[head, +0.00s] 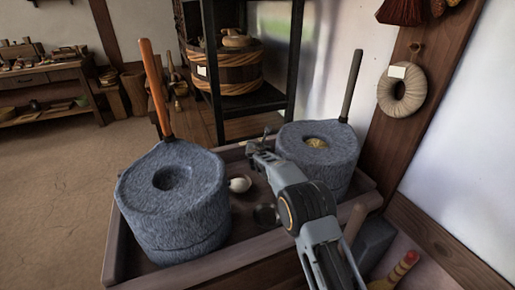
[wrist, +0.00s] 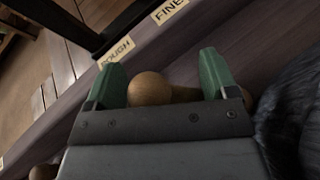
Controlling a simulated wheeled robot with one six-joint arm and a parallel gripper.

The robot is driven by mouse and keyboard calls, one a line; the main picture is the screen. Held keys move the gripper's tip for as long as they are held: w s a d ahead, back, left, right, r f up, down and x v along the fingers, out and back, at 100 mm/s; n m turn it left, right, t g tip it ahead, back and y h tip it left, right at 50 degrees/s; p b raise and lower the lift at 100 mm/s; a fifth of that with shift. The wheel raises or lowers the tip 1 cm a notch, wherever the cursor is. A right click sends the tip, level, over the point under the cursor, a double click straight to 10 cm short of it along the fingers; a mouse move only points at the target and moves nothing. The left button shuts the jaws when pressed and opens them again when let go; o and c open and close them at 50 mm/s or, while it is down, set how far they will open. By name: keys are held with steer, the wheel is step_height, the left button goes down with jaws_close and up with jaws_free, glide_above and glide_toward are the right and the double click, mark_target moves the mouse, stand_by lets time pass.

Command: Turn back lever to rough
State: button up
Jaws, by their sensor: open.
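My gripper (wrist: 162,75) is open, with green fingertips. A lever with a round wooden knob (wrist: 150,88) shows between the fingertips, the knob nearer the left one. Its wooden shaft runs right towards the other fingertip; I cannot tell whether anything touches. A ROUGH label (wrist: 117,52) and a FINE label (wrist: 170,10) are on the wooden rim beyond. In the head view my gripper (head: 262,143) is at the tray's back edge between the two querns, and the lever there is hidden or too small to tell.
A quern with an orange handle (head: 172,196) stands left and another quern (head: 318,150) right, in a wooden tray (head: 113,240). Another round wooden knob (wrist: 43,172) shows at the wrist view's lower left. A dark shelf frame (head: 262,103) stands behind.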

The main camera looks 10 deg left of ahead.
steer(key=shift+r, duration=0.15)
steer(key=shift+s+r, duration=0.1)
steer(key=shift+s, duration=0.15)
steer(key=b+v, duration=0.2)
steer(key=v, duration=1.1)
steer(key=shift+s+d, duration=0.15)
